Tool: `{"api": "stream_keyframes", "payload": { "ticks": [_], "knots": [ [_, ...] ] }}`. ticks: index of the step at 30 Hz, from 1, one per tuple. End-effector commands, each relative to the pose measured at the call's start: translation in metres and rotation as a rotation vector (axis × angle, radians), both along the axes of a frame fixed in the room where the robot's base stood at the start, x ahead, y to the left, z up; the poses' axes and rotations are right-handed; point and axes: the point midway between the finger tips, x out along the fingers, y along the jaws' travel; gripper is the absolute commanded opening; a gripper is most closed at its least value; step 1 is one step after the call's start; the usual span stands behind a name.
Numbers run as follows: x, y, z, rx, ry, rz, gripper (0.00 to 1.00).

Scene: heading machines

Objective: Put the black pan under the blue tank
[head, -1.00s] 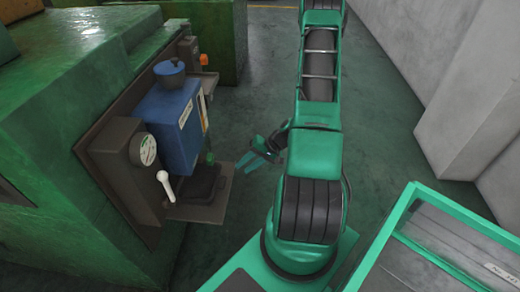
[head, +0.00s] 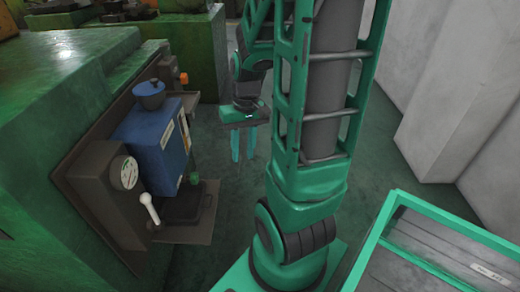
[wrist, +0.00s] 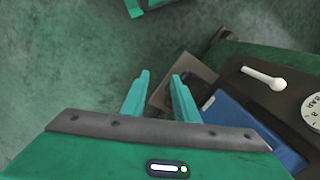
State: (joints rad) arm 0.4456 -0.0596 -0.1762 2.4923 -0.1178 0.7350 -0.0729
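The blue tank (head: 152,145) is fixed to the side of the green machine at the left, with a blue knob on its top. The black pan (head: 184,207) lies on a brown shelf (head: 204,226) below the tank, at its front. Its far part is hard to make out. My gripper (head: 243,158) hangs fingers down, to the right of the shelf and above the floor, apart from pan and tank. In the wrist view its fingers (wrist: 160,76) are apart with nothing between them. The blue tank (wrist: 235,125) and the shelf edge (wrist: 168,88) show beyond them.
A gauge (head: 124,173) and a white lever (head: 149,208) stick out beside the tank. A green-rimmed tray (head: 430,211) is at the lower right. A pale wall (head: 440,90) bounds the right side.

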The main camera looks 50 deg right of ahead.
Motion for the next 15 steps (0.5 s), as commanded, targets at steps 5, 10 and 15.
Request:
{"api": "stream_keyframes", "payload": {
  "ticks": [5, 10, 15],
  "knots": [
    [-0.037, 0.015, 0.042, -0.056, 0.012, -0.018, 0.27],
    [-0.073, 0.027, 0.068, -0.081, 0.021, -0.051, 0.27],
    [-0.096, 0.034, 0.080, -0.087, 0.026, -0.075, 0.27]
  ]
}}
